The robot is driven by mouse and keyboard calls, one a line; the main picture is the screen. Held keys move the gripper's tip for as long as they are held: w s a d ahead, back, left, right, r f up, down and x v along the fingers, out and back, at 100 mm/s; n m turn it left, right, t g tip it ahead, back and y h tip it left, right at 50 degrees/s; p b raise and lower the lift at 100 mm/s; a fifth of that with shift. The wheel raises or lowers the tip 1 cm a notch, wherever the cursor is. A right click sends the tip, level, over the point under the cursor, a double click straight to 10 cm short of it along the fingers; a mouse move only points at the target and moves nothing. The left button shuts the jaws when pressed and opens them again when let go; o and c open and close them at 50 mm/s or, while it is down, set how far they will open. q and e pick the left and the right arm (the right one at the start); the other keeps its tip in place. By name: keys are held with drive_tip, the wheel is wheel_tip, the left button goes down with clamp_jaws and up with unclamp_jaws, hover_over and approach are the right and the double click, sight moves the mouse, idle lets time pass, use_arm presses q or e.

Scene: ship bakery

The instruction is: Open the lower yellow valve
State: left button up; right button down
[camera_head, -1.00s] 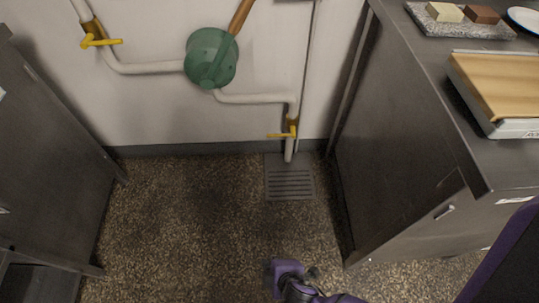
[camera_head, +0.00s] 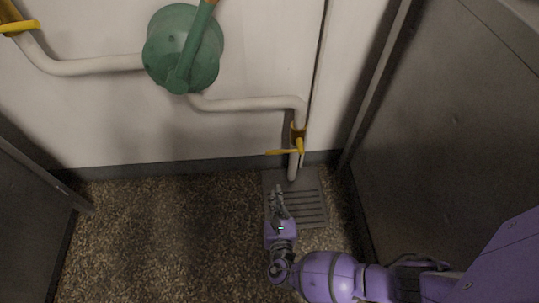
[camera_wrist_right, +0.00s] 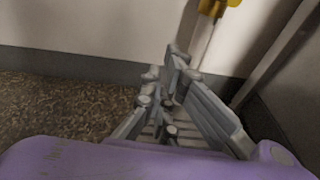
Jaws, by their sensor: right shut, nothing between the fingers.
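The lower yellow valve (camera_head: 298,140) sits on the white pipe low on the wall, just above the floor grate. Its yellow handle (camera_head: 283,152) points left, across the pipe. In the right wrist view part of the yellow valve (camera_wrist_right: 213,7) shows at the top edge. My right gripper (camera_head: 278,190) is shut and empty, over the floor grate, below and a little left of the valve in the picture and apart from it. The upper yellow valve (camera_head: 18,26) is at the top left, partly cut off. My left gripper is not in view.
A green round fitting (camera_head: 182,50) is on the wall between the valves. Metal cabinets stand at the right (camera_head: 460,130) and the left (camera_head: 30,215). The floor grate (camera_head: 312,207) lies under the lower valve. The floor at left centre is clear.

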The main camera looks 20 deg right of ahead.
drive_tip(key=shift+w+r+n+t, duration=0.3)
drive_tip(key=shift+w+r+n, duration=0.1)
drive_tip(key=shift+r, duration=0.05)
drive_tip(key=b+x, duration=0.4)
drive_tip(key=x, duration=0.6)
drive_tip(key=r, duration=0.2)
drive_tip(key=r+p, duration=0.1)
drive_tip(key=shift+s+r, duration=0.35)
drive_tip(key=shift+a+r+p, duration=0.1)
drive_tip(key=shift+p, duration=0.2)
